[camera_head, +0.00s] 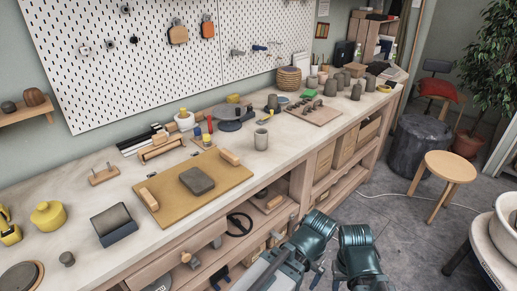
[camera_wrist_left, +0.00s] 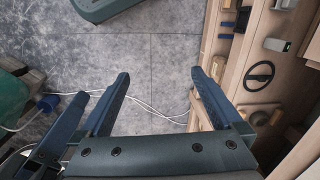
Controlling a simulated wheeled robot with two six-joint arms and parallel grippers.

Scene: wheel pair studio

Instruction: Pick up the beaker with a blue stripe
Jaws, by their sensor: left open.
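No beaker with a clear blue stripe can be made out. Small red and blue upright items (camera_head: 210,125) stand behind the board. My left gripper (camera_wrist_left: 160,73) is open and empty in the left wrist view, over the grey floor beside the bench shelves. In the head view only my teal arm parts show at the bottom, below and in front of the bench. My right gripper is not in view.
The tan board (camera_head: 222,188) carries a dark grey block (camera_head: 197,181). Several grey pots crowd the back right of the bench. A yellow jar (camera_head: 48,216) stands at left. A wooden stool (camera_head: 450,167) and dark drum (camera_head: 420,143) stand right. Bench space around the grey vessel is fairly clear.

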